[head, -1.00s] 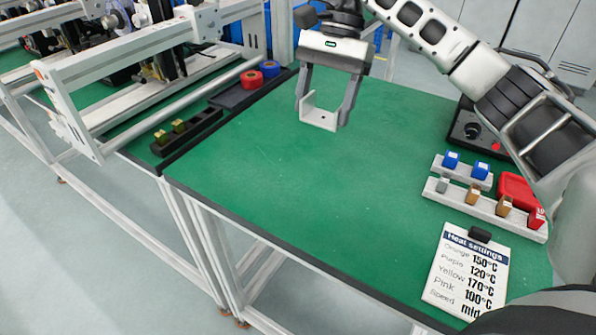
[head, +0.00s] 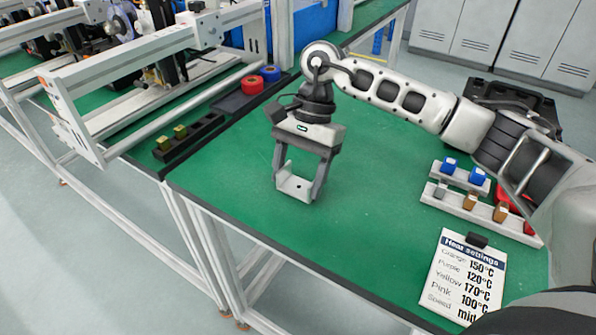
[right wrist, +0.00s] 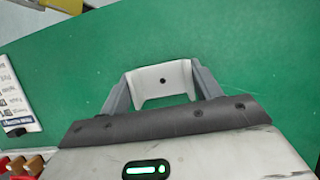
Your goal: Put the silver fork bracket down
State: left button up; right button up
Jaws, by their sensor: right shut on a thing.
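The silver fork bracket (head: 293,187) is a light grey U-shaped piece with a small hole. My right gripper (head: 297,190) is shut on it, with a finger on each side, over the left part of the green table (head: 370,225). In the right wrist view the bracket (right wrist: 162,82) sits between the two fingers, with green table behind it. I cannot tell whether its underside touches the table. My left gripper is not in view.
Racks with blue and brown blocks (head: 468,202) and a heat settings card (head: 462,275) stand at the right. A dark rack (head: 190,145), tape rolls (head: 252,84) and a white frame (head: 130,75) are at the left. The table's middle is clear.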

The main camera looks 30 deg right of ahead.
jog(key=shift+f, duration=0.15)
jog(key=o, duration=1)
jog(key=shift+o, duration=0.2)
jog(key=shift+r, duration=0.2)
